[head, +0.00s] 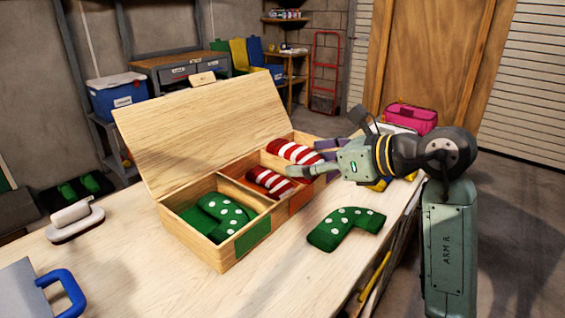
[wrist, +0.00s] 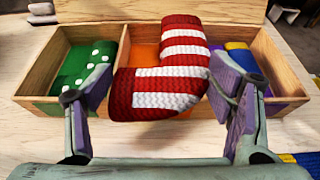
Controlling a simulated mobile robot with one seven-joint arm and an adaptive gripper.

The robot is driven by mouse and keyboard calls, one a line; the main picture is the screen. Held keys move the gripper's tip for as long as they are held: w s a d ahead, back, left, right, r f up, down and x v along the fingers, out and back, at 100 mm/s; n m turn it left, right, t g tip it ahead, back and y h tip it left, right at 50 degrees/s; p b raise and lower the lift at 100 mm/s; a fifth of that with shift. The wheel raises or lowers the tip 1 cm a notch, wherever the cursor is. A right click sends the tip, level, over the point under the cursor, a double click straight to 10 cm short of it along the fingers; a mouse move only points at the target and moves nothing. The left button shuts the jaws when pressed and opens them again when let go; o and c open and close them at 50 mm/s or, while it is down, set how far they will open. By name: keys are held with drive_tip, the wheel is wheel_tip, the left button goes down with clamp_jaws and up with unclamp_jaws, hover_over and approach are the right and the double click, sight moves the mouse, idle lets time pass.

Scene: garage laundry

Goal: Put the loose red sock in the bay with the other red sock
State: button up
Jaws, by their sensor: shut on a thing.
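My gripper (head: 312,158) is shut on a red-and-white striped sock, the loose red sock (wrist: 165,78), which shows between its two fingers in the wrist view. In the head view the held sock (head: 291,151) is above the right part of the open wooden box (head: 219,262). Another red striped sock (head: 268,181) shows in the box's middle bay, which has an orange panel (head: 300,196). In the wrist view the held sock covers much of that orange bay (wrist: 143,52). Whether the held sock touches the box cannot be told.
A green dotted sock (head: 222,213) lies in the green bay; another (head: 345,228) lies on the table. The right bay is purple, with a blue item (wrist: 240,46) in it. The raised lid (head: 200,130) stands behind. A brush (head: 75,219) and blue-handled item (head: 62,290) are left.

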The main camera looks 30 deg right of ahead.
drive_tip(key=w, duration=0.1)
drive_tip(key=w+a, duration=0.1)
drive_tip(key=w, duration=0.1)
drive_tip(key=w+a+p, duration=0.1)
drive_tip(key=w, duration=0.1)
drive_tip(key=shift+w+f, duration=0.15)
drive_tip(key=shift+w, duration=0.1)
drive_tip(key=shift+w+a+f, duration=0.1)
drive_tip(key=shift+w+f, duration=0.15)
drive_tip(key=shift+w, duration=0.2)
wheel_tip(320, 180, down, 3)
drive_tip(key=shift+f+p, duration=0.15)
drive_tip(key=shift+p, duration=0.55)
drive_tip(key=shift+f, duration=0.1)
drive_tip(key=shift+f+b, duration=0.3)
drive_tip(key=shift+b, duration=0.25)
drive_tip(key=shift+f+b, duration=0.3)
drive_tip(key=shift+b, duration=0.05)
